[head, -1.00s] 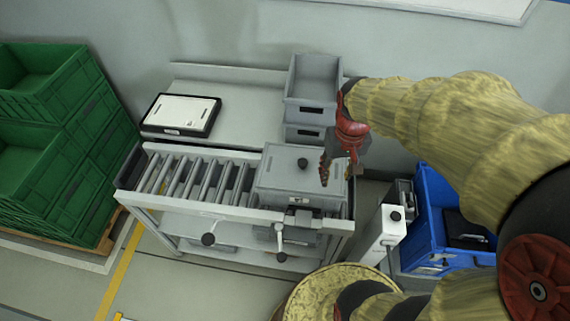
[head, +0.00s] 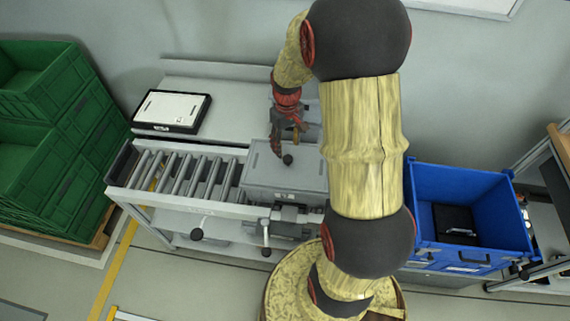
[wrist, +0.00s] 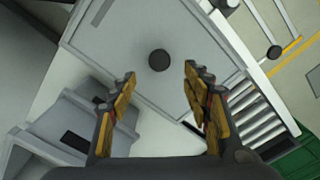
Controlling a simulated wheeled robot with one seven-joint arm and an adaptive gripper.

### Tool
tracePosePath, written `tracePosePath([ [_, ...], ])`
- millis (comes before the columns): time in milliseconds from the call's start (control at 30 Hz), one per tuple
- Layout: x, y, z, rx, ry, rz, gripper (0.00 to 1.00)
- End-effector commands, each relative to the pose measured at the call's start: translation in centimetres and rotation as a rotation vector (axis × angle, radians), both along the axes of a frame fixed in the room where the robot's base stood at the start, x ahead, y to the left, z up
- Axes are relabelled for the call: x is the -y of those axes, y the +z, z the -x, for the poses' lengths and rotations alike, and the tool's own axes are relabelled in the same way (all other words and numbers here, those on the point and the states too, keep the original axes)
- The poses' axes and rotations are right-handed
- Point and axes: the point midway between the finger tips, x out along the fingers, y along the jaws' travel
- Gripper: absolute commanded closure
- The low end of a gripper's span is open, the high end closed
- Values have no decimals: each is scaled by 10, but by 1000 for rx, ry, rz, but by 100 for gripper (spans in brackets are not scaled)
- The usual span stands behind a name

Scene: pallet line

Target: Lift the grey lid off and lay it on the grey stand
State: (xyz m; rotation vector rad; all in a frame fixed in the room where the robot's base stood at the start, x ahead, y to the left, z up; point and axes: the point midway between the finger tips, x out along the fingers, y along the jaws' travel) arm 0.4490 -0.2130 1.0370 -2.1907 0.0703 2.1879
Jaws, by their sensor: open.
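The grey lid (head: 262,178) with a round black knob (head: 288,159) lies on a grey box at the right end of the roller conveyor. The lid (wrist: 115,35) and its knob (wrist: 159,60) also show in the wrist view. My gripper (head: 288,140) is above the lid, near the knob. In the wrist view my gripper (wrist: 160,90) is open and empty, its two fingers apart, with the knob just beyond the gap between the fingertips. I cannot make out the grey stand for certain; my arm hides part of the scene right of the conveyor.
Conveyor rollers (head: 190,175) lie left of the lid. A white-topped black case (head: 172,110) lies on the back table. Grey bins (wrist: 85,120) stand close beside the lid. Green crates (head: 45,150) are at far left, and a blue bin (head: 425,205) is at right.

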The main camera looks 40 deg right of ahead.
Motion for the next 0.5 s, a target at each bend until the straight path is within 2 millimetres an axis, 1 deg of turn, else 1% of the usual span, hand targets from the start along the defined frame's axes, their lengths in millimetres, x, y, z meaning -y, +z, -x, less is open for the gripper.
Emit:
tracePosePath([
  [367,0,-36,3,-3,7,-1,51],
  [500,0,-57,8,-5,6,-2,51],
])
